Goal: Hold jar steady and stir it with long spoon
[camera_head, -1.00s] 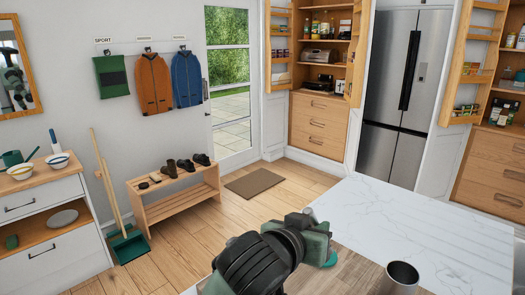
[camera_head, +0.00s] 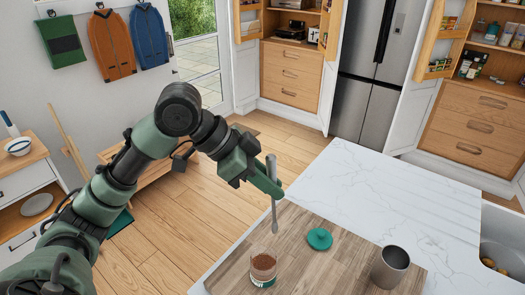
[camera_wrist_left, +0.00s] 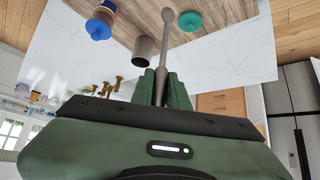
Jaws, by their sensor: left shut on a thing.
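My left gripper (camera_head: 268,182) is shut on the long grey spoon (camera_head: 274,213) and holds it upright above the wooden board, bowl end down. The spoon (camera_wrist_left: 167,33) also runs out from between the fingers (camera_wrist_left: 163,88) in the left wrist view. An open jar (camera_head: 263,269) with brown contents stands on the board near the bottom of the head view. The spoon is apart from it, higher up. A teal lid (camera_head: 319,239) lies on the board to the right of the jar. My right gripper is not in view.
A metal cup (camera_head: 390,266) stands on the board (camera_head: 335,271) at the right. A sink (camera_head: 503,240) is at the right edge. Marble beyond the board (camera_head: 400,195) is clear.

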